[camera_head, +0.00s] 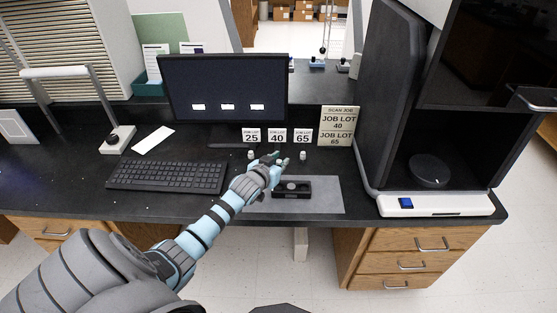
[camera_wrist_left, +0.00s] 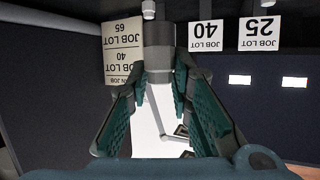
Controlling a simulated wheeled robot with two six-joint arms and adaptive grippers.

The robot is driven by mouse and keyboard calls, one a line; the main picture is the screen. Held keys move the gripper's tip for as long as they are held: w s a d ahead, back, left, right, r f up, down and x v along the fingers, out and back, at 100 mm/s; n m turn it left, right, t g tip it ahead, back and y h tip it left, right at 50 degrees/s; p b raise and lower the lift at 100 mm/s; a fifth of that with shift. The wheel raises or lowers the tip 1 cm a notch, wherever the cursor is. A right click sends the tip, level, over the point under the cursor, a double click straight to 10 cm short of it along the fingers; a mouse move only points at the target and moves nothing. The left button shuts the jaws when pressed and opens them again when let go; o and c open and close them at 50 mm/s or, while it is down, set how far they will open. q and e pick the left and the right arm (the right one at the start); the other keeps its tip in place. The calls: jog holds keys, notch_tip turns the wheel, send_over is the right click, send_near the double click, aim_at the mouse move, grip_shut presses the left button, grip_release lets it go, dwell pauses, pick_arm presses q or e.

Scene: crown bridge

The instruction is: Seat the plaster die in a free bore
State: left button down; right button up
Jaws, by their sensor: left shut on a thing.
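My left gripper (camera_head: 278,159) reaches over the bench from the left, in front of the middle label card. In the left wrist view its teal fingers (camera_wrist_left: 158,85) are closed around a grey, stepped cylindrical piece, the plaster die (camera_wrist_left: 158,35). The die appears held up off the bench. A black block (camera_head: 302,194) lies on the grey mat (camera_head: 328,205), just nearer than the gripper. It has a pale round feature in its middle; its bores are too small to judge. My right gripper is not in view.
Other small white dies stand before the 25 card, at its left (camera_head: 251,155), and the 65 card (camera_head: 303,155). A job sign (camera_head: 338,126) stands behind. A keyboard (camera_head: 166,177) lies left and a black-and-white machine (camera_head: 436,205) stands right. The mat's right part is clear.

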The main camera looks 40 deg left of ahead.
pick_arm(q)
jog(key=b, duration=0.4)
send_over(279, 189)
notch_tip(279, 189, down, 6)
jog(key=shift+s+r, duration=0.1)
jog(key=shift+p, duration=0.5)
dwell(1.3)
dwell(0.5)
